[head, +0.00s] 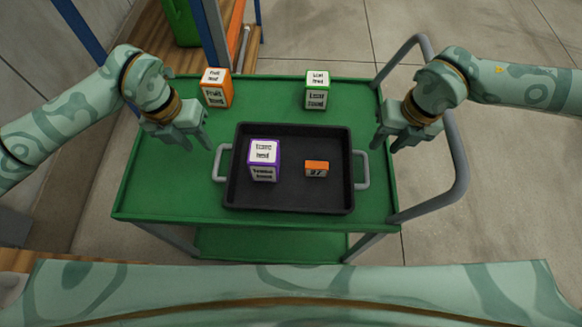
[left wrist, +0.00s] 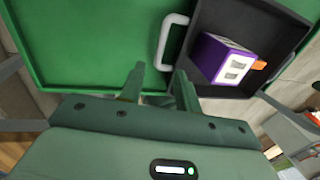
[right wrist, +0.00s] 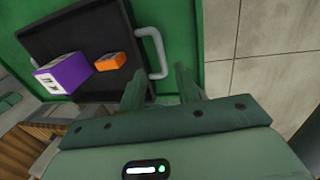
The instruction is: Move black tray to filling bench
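The black tray (head: 330,205) lies on the green cart (head: 160,185), with a light grey handle on its left (head: 222,163) and right (head: 361,169) sides. A purple-edged box (head: 264,160) and a small orange box (head: 316,168) are inside it. My left gripper (head: 198,144) is open and empty, above the cart to the left of the tray; the left handle shows beyond its fingers in the left wrist view (left wrist: 172,42). My right gripper (head: 402,146) is open and empty, near the cart's right edge; the right handle shows beyond its fingers in the right wrist view (right wrist: 153,52).
An orange-edged box (head: 216,88) and a green-edged box (head: 317,90) stand at the back of the cart. The cart's grey push handle (head: 460,155) curves along its right side, by my right arm. A wooden bench (head: 160,45) with blue posts is at the back left.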

